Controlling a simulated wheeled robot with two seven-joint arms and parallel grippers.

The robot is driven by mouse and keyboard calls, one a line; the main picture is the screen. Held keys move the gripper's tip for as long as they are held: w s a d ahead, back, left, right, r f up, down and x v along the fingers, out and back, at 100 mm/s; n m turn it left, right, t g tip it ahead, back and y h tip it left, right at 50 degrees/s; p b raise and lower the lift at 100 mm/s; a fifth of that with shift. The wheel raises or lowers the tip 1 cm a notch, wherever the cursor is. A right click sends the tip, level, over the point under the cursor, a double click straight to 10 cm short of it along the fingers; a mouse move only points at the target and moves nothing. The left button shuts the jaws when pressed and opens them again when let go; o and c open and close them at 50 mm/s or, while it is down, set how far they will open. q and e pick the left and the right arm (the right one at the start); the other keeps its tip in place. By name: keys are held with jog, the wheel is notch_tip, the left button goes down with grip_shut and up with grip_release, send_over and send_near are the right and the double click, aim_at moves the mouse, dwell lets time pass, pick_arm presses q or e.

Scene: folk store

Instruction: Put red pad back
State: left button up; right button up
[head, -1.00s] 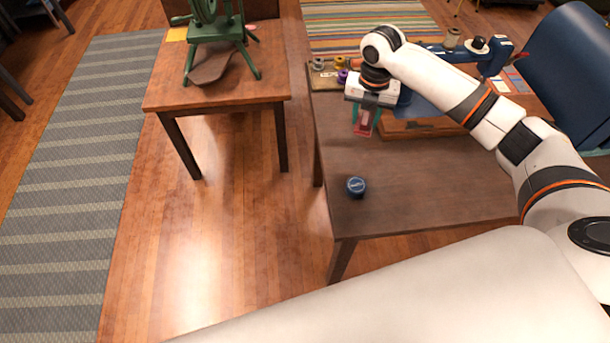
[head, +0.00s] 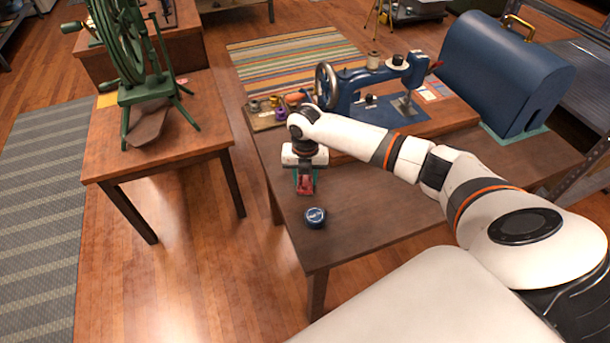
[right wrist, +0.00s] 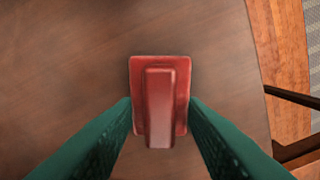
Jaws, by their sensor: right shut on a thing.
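The red pad (right wrist: 160,105), with a raised red grip block on top, is between the green fingers of my right gripper (right wrist: 160,118) in the right wrist view. In the head view my right gripper (head: 306,180) points down over the front left part of the dark sewing table (head: 375,205), shut on the pad. The pad shows as a small red patch (head: 306,186) between the fingers. Whether it touches the tabletop is unclear. My left gripper is not in view.
A round blue tin (head: 315,217) stands close in front of the pad. Behind are thread spools (head: 275,103), a blue sewing machine (head: 375,78) and a blue case (head: 505,70). A green spinning wheel (head: 130,70) stands on the left table. The table's front middle is clear.

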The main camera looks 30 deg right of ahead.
aim_at(305, 177)
jog(key=shift+f, duration=0.1)
jog(key=o, duration=0.9)
jog(key=shift+o, duration=0.2)
notch_tip(305, 177, up, 12)
jog(key=shift+r, duration=0.2)
jog(key=shift+s+a+f, duration=0.1)
